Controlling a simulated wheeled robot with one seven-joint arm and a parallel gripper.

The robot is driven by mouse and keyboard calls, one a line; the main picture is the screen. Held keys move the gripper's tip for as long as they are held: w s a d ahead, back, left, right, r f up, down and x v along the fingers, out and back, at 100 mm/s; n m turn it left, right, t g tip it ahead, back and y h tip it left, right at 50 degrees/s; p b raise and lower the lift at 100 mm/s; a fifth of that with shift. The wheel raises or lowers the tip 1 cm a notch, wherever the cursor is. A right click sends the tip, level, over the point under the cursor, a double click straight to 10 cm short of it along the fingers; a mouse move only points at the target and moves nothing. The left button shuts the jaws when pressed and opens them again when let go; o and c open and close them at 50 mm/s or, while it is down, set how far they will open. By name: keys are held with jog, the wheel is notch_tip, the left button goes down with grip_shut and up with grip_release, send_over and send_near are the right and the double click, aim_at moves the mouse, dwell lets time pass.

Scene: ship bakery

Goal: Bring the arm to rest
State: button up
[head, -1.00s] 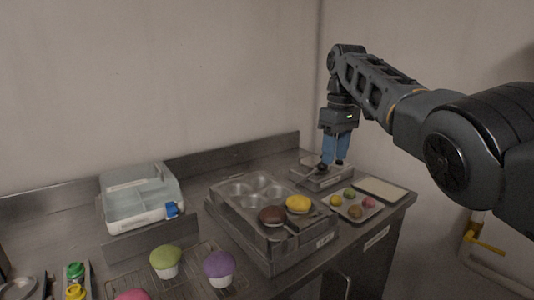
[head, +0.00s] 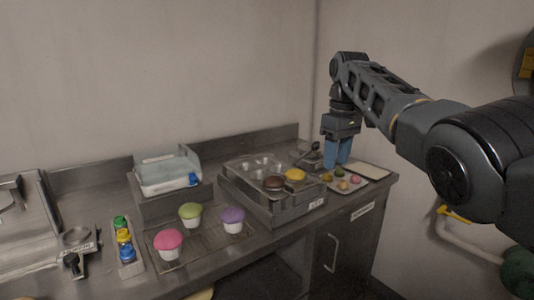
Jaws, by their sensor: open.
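My arm reaches in from the right side of the head view. My gripper (head: 337,160) points down at the right end of the steel counter (head: 225,262). Its blue fingers are close above the back of a small tray (head: 347,188) of colored round pieces, beside a dark-handled thing (head: 309,151). I see nothing held between the fingers, and they look apart from the things below.
A muffin tin (head: 262,167) with a brown and a yellow top sits left of my gripper. Pink, green and purple cupcakes stand on a wire rack (head: 175,260). A clear box (head: 168,172) and colored bottles (head: 124,239) are further left. A pale board (head: 368,171) lies at right.

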jog(key=s+a+f+t+y, duration=0.1)
jog(key=s+a+f+t, duration=0.15)
jog(key=f, duration=1.15)
jog(key=s+a+f+t, duration=0.1)
jog(key=s+a+f, duration=0.15)
jog(key=f, duration=1.15)
jog(key=s+f+m+t+y, duration=0.1)
jog(key=s+f+m+t, duration=0.2)
jog(key=s+f, duration=1.5)
jog(key=s+d+r+m+t+h, duration=0.15)
jog(key=s+r, duration=0.25)
jog(key=s, duration=0.9)
jog(key=s+d+r+m+t+y, duration=0.1)
jog(key=s+d+r+m+t, duration=0.15)
jog(key=s, duration=1.15)
jog(key=s+d+r+t+h, duration=0.1)
jog(key=s+d+r+t, duration=0.1)
jog(key=s+r, duration=0.5)
jog(key=s+d+r+t+h, duration=0.1)
jog(key=s+r, duration=0.6)
jog(key=r, duration=0.8)
jog(key=shift+s+d+r+t, duration=0.3)
jog(key=shift+s+d+t, duration=0.15)
jog(key=shift+d, duration=0.75)
